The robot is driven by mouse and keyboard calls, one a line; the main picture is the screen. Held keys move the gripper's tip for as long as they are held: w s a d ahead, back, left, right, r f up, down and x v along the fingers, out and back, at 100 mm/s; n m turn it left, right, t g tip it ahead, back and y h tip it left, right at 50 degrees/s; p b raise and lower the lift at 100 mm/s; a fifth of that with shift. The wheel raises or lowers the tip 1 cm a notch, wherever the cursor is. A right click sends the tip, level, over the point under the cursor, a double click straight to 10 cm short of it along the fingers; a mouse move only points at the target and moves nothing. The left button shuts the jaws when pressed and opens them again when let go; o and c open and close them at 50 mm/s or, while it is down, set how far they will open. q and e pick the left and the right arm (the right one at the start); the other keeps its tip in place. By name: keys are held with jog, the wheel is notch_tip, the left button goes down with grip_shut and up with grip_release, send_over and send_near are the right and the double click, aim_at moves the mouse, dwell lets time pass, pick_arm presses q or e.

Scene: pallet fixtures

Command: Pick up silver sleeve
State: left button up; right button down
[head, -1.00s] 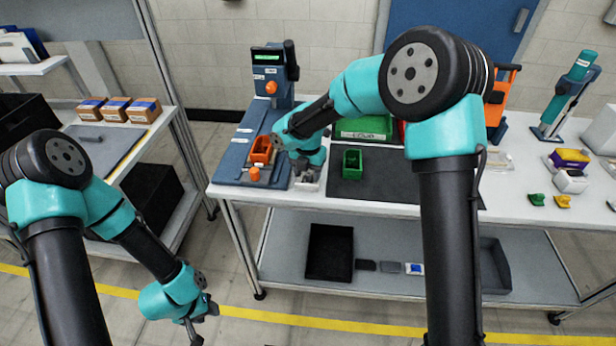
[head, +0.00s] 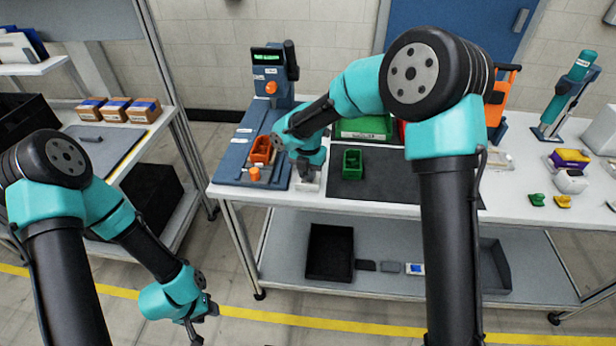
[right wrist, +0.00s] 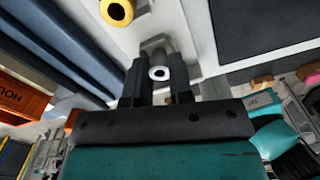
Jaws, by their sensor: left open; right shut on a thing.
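The silver sleeve (right wrist: 158,73) shows in the right wrist view as a small pale ring with a dark hole. It stands end-on between the two dark fingers of my right gripper (right wrist: 158,84), which is shut on it. In the head view my right gripper (head: 306,176) is low over a small white holder (head: 308,186) at the bench's front edge, and the sleeve is hidden there. My left gripper (head: 203,318) is open and empty, low at the left over the floor, away from the bench.
A yellow ring-shaped piece (right wrist: 117,11) lies near the sleeve in the right wrist view. A blue fixture (head: 236,160) with an orange bin (head: 262,149) stands left of my right gripper. A green bin (head: 352,163) stands on the dark mat (head: 400,188) to the right.

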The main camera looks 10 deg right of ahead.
jog(key=shift+r, duration=0.1)
jog(key=shift+r, duration=1.3)
jog(key=s+a+r, duration=0.2)
jog(key=s+a, duration=0.1)
jog(key=s, duration=1.2)
jog(key=shift+s+r, duration=0.15)
jog(key=shift+s, duration=0.2)
